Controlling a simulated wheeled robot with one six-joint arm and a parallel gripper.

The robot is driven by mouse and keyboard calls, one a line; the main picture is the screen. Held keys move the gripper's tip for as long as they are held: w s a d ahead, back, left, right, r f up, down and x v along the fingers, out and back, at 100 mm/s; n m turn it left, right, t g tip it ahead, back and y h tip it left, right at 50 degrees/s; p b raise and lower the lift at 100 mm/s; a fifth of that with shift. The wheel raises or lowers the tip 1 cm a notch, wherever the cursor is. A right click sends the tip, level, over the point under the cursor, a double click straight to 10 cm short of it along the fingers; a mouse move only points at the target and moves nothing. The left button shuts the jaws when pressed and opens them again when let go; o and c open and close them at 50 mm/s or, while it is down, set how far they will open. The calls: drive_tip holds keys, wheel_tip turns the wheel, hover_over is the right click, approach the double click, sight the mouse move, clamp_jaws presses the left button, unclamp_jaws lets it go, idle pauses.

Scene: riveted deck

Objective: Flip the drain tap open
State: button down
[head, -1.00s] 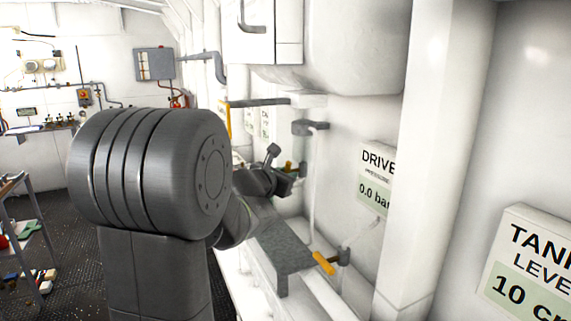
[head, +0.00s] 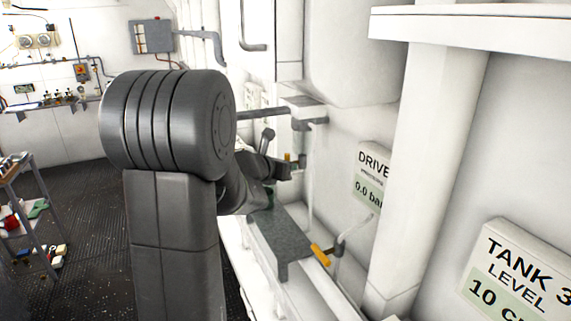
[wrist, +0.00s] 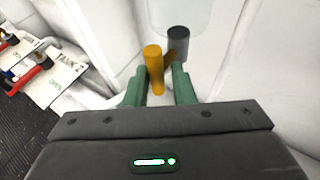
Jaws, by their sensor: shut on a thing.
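A tap with an orange-yellow handle (wrist: 154,68) and a dark grey round body (wrist: 178,42) is at the top middle of the wrist view. My gripper (wrist: 159,84) has its two green fingers on either side of the handle, shut on it. The handle stands out between and beyond the fingertips. In the head view my gripper (head: 297,164) is small, at the wall pipe, with a bit of the yellow handle (head: 287,157) showing. The fingers' contact is partly hidden there. I cannot read a label naming this tap.
Another yellow-handled lever (head: 320,255) sits lower, beside a grey bench plate (head: 279,237). A drive pressure sign (head: 371,175) reads 0.0 bar. A tank 3 level sign (head: 516,278) stands at right. Red-handled taps (wrist: 40,66) with plates are left in the wrist view.

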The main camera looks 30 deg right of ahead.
drive_tip(key=c, duration=1.2)
unclamp_jaws()
drive_tip(key=shift+c, duration=0.2)
drive_tip(key=b+v, duration=0.1)
drive_tip(key=v, duration=1.2)
drive_tip(key=shift+s+a, duration=0.2)
drive_tip(key=shift+a, duration=0.15)
drive_tip(key=shift+d, duration=0.1)
drive_tip(key=x, duration=1.3)
drive_tip(key=shift+w+d+p, duration=0.2)
drive_tip(key=shift+d+p, duration=0.1)
drive_tip(key=shift+p, duration=0.15)
